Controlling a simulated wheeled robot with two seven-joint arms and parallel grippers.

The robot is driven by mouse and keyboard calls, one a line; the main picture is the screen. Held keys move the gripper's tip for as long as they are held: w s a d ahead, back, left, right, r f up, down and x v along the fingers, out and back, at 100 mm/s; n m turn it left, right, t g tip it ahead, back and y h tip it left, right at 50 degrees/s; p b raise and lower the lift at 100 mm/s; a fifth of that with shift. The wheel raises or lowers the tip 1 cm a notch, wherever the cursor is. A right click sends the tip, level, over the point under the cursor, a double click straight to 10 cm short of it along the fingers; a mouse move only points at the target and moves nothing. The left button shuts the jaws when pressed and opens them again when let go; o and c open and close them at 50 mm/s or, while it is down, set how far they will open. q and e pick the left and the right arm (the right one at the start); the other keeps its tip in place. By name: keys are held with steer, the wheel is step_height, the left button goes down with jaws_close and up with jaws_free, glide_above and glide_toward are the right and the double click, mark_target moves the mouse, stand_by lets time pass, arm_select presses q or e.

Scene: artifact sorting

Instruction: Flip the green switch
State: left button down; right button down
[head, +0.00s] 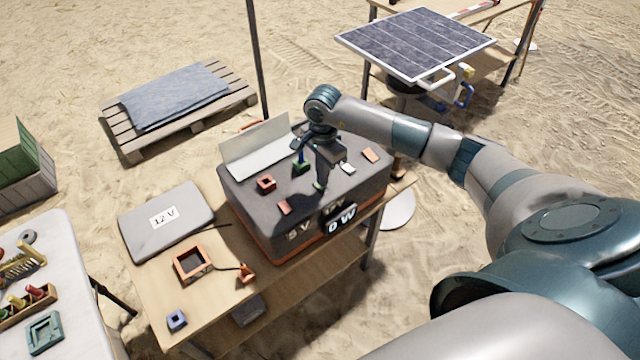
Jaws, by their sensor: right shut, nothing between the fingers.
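The green switch (319,187) is a small green piece on the top of a dark grey box with an orange base (240,200). My right gripper (321,178) points down over the box top, shut and empty, with its tips right at the green switch. The tips partly hide the switch; I cannot tell whether they touch it or which way it is tilted. A red switch (285,208), a white switch (348,169) and an orange switch (370,155) lie in the same row. My left gripper is not in view.
A red square socket (265,183) and a green socket (301,169) with a blue piece stand on the box behind the row. The box front shows "0 W". The wooden table (200,312) also bears a grey "12 V" case (150,232) and an orange frame (192,279).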

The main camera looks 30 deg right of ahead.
steer(key=shift+f+b, duration=0.75)
steer(key=shift+f, duration=0.05)
stand_by(0.7)
steer(key=shift+r, duration=0.1)
step_height(320, 180, up, 7)
steer(key=p, duration=0.3)
stand_by(0.7)
stand_by(0.5)
